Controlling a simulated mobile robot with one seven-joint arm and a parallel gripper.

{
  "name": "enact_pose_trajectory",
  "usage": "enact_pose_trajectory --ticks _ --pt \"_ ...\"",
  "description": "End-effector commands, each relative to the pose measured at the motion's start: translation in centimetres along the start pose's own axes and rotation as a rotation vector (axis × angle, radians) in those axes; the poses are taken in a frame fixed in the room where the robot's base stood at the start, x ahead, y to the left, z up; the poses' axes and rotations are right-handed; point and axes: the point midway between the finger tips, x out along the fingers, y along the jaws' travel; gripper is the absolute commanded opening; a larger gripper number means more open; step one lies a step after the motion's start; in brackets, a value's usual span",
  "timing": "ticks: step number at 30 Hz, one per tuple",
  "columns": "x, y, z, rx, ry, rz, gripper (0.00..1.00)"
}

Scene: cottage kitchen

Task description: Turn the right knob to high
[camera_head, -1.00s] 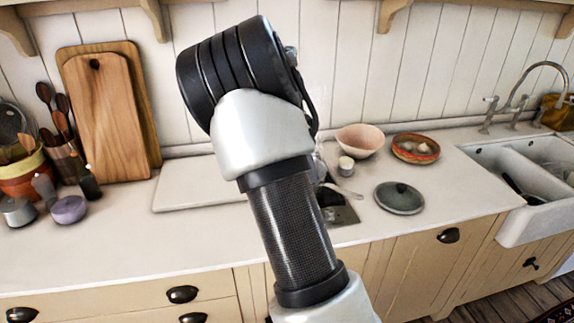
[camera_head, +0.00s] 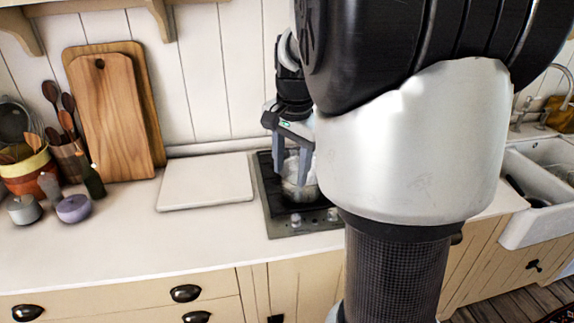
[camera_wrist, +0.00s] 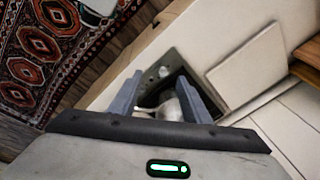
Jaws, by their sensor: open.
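The dark hob (camera_head: 268,225) is set in the counter, partly hidden by my arm. Two small light knobs show on its front strip: the left knob (camera_head: 296,220) and the right knob (camera_head: 333,214), close beside my arm. Their settings are too small to read. A shiny pot (camera_head: 298,192) stands on the hob. My gripper (camera_head: 291,180) is open, with its fingers pointing down over the pot, behind the knobs. In the wrist view my gripper (camera_wrist: 158,80) shows apart fingers, with the hob (camera_wrist: 180,62) beyond and one knob (camera_wrist: 163,72) between the tips; which knob is unclear.
A white board (camera_head: 205,181) lies left of the hob. A sink (camera_head: 540,185) is at right. The front left counter is clear.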

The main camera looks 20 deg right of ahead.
Motion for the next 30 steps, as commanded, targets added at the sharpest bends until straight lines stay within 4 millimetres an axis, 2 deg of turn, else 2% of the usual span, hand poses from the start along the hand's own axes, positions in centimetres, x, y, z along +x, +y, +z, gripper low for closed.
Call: enact_pose_trajectory --ticks 7,10,14,18,20,24,27,30 --pt "0.1 0.0 0.0 0.002 -0.001 0.000 0.43" --pt "1.3 0.8 -0.2 0.042 -0.023 0.001 0.43" --pt "5.2 3.2 -0.8 0.211 -0.119 -0.016 0.43" --pt "10.7 6.5 -1.7 0.505 -0.287 -0.081 0.43" --pt "12.6 7.6 -2.3 0.636 -0.359 -0.126 0.43" --pt "16.3 10.3 -4.7 0.942 -0.517 -0.267 0.43" --pt "18.3 12.6 -7.3 1.154 -0.617 -0.400 0.43" --pt "19.5 15.2 -10.1 1.339 -0.697 -0.547 0.43"
